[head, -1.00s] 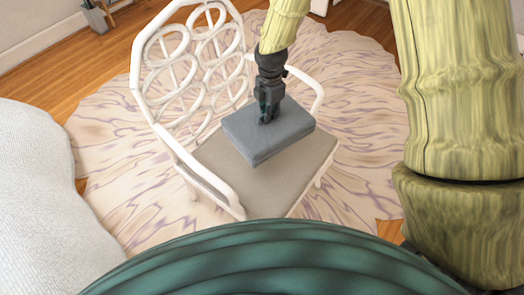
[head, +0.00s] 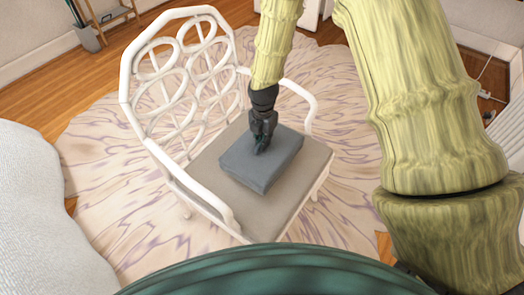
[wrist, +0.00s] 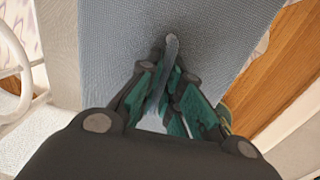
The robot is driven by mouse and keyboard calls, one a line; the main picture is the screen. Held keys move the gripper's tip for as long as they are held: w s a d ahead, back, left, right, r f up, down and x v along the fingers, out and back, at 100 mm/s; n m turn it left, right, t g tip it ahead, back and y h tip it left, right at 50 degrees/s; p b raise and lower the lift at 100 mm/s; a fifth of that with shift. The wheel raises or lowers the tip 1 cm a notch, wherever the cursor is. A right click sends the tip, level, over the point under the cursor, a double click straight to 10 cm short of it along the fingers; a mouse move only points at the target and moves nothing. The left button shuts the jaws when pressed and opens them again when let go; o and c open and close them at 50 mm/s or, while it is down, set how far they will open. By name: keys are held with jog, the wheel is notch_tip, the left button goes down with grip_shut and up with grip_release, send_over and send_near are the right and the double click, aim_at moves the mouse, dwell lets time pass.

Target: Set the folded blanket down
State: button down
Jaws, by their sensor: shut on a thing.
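The folded blanket (head: 268,172) is a blue-grey flat block on the grey-brown seat of the white armchair (head: 305,185). It appears to lie on or just over the seat; the exact gap cannot be told. My gripper (head: 260,148) comes down on the blanket's top from above. In the wrist view the blanket (wrist: 120,45) fills the upper middle. The green fingers of my gripper (wrist: 172,85) are closed on a pinched fold of its cloth.
The chair has a white looped back (head: 185,75) and white armrests on both sides. A pale patterned rug (head: 110,185) lies under it. A white textured piece of furniture (head: 40,210) stands at left. A grey bin (head: 87,38) stands at the far left.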

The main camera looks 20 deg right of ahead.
jog(key=shift+f, duration=2.25)
jog(key=shift+f, duration=0.1)
jog(key=c, duration=1.6)
grip_release()
notch_tip(320, 180, up, 12)
jog(key=shift+r, duration=0.15)
jog(key=shift+p, duration=0.3)
